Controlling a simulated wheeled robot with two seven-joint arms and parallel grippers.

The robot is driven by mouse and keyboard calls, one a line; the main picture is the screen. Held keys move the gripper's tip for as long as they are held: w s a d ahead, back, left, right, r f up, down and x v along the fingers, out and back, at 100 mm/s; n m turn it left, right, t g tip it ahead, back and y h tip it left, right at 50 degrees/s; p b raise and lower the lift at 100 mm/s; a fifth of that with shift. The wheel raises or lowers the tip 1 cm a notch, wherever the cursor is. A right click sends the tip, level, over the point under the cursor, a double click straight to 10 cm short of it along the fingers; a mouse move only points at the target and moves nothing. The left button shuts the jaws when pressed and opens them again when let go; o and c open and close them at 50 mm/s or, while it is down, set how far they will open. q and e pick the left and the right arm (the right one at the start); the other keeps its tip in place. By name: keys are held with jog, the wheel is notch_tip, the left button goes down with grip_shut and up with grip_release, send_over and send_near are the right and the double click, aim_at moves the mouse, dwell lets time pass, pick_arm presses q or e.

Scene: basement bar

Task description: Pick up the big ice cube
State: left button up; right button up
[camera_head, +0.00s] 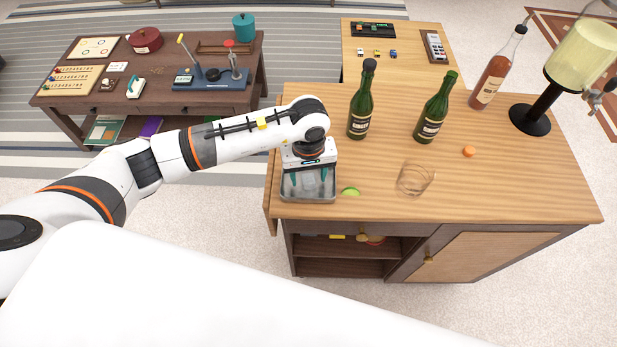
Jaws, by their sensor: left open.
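My left gripper (309,182) points down over a clear, grey-edged container (318,198) at the left front of the wooden bar top. Its two dark fingers are apart, and their tips are at or inside the container. I cannot make out the big ice cube clearly; the container's contents are too small and partly covered by the gripper. A clear glass (415,179) stands to the right of the container. My right gripper is not in view.
A green lime piece (350,191) lies right beside the container. Two green bottles (360,108), an amber bottle (494,80), an orange ball-like item (468,151) and a drink dispenser (575,60) stand on the bar top (510,190). A dark side table (225,108) is at left.

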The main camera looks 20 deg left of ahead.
pick_arm(q)
jog(key=c, duration=1)
jog(key=shift+c, duration=0.2)
